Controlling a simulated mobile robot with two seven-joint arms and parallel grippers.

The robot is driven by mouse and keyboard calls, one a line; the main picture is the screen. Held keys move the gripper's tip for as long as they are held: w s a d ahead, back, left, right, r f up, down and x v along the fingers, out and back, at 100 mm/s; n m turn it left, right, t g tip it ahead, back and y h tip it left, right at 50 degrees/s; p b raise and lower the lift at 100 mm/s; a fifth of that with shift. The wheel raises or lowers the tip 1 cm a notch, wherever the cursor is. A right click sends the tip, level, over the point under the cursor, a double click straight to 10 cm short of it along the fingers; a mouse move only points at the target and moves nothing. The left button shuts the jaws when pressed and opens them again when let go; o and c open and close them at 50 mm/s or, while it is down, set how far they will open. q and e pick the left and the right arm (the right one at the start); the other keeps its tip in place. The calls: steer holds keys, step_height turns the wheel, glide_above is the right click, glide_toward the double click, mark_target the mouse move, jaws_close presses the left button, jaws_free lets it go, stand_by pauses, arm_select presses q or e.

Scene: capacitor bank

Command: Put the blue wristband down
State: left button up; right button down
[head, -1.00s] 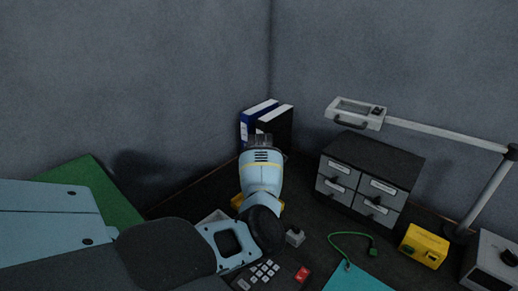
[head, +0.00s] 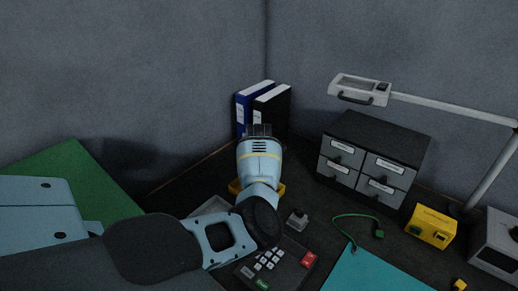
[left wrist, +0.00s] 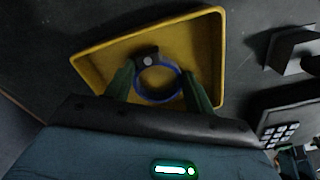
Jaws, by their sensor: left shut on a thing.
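My left gripper (head: 259,131) reaches over the desk towards the back corner. In the left wrist view its two green fingers (left wrist: 158,92) are shut on the blue wristband (left wrist: 158,98), a blue ring with a grey stud on its far side. The band is seen inside the outline of a yellow tray (left wrist: 208,38); I cannot tell whether it touches the tray floor. In the head view my arm hides the band and most of the tray (head: 236,187). My right gripper is not in view.
Blue and black binders (head: 270,112) stand behind the gripper. A grey drawer unit (head: 376,138), a lamp (head: 362,90) and a yellow box (head: 431,228) are to the right. A keypad (head: 268,268), a small grey block (head: 297,219), a green cord (head: 352,216) and a teal mat (head: 365,272) lie in front.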

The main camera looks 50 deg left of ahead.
arm_select(q)
steer(key=o, duration=1)
steer(key=shift+o, duration=0.2)
step_height(320, 180, up, 12)
steer(key=p, duration=0.1)
steer(key=shift+r, duration=0.2)
